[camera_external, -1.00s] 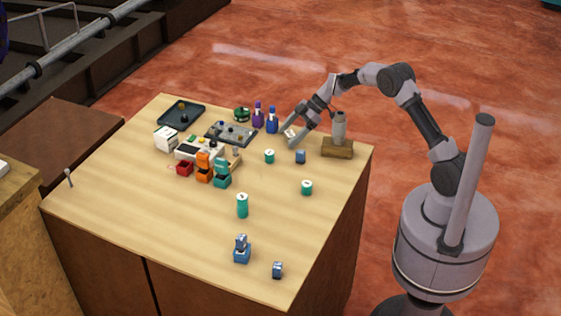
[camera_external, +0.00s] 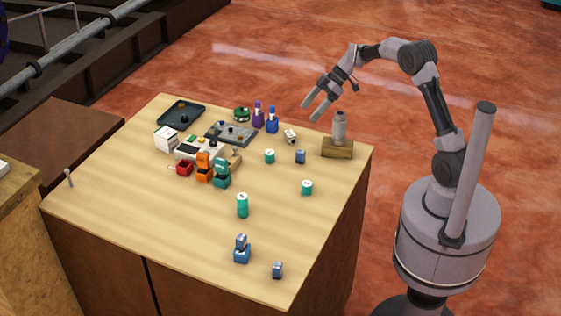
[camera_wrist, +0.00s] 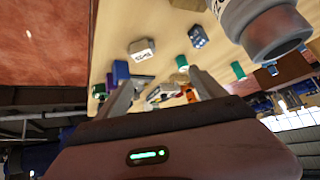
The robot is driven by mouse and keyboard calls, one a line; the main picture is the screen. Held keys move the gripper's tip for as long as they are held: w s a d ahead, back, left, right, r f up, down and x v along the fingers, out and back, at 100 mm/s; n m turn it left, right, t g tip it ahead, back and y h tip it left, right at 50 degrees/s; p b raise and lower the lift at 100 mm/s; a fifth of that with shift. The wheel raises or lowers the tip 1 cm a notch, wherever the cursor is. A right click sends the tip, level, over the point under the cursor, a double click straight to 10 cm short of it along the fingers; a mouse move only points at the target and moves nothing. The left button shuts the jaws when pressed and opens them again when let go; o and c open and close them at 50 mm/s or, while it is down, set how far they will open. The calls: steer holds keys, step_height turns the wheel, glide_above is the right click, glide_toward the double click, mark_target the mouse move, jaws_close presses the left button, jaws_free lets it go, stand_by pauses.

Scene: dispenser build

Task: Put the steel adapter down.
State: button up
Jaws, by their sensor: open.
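The steel adapter (camera_external: 290,136), a small pale grey piece with dark markings, lies on the table to the right of the blue bottle. In the wrist view, a pale labelled piece that looks like the adapter (camera_wrist: 142,48) rests on the wood, beyond my fingertips and clear of them. My gripper (camera_external: 310,113) is open and empty, raised above the table's back edge, up and to the right of the adapter. Its two spread fingers also show in the wrist view (camera_wrist: 162,78), with nothing held between them.
A grey cylinder (camera_external: 339,127) stands on a wooden block (camera_external: 337,149) at the back right. Purple (camera_external: 258,116) and blue (camera_external: 272,121) bottles stand left of the adapter. A blue cube (camera_external: 300,157) and teal cylinder (camera_external: 269,156) are in front.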

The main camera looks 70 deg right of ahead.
steer(key=s+a+r+m+g+h, duration=0.1)
steer(key=s+a+r+m, duration=0.3)
steer(key=s+a, duration=0.45)
steer(key=s+a+r+m+h, duration=0.1)
steer(key=s+a+r+m, duration=0.1)
steer(key=s+a+r, duration=0.7)
steer(key=s+a+f+m+h, duration=0.1)
steer(key=s+a+f+m, duration=0.1)
steer(key=s, duration=0.5)
steer(key=s+a+f+m+t+h+b, duration=0.1)
steer(key=s+a+f+m, duration=0.1)
steer(key=s+f+m, duration=0.2)
steer(key=shift+s+a+f, duration=0.15)
steer(key=shift+s+f, duration=0.15)
steer(key=shift+s, duration=1.25)
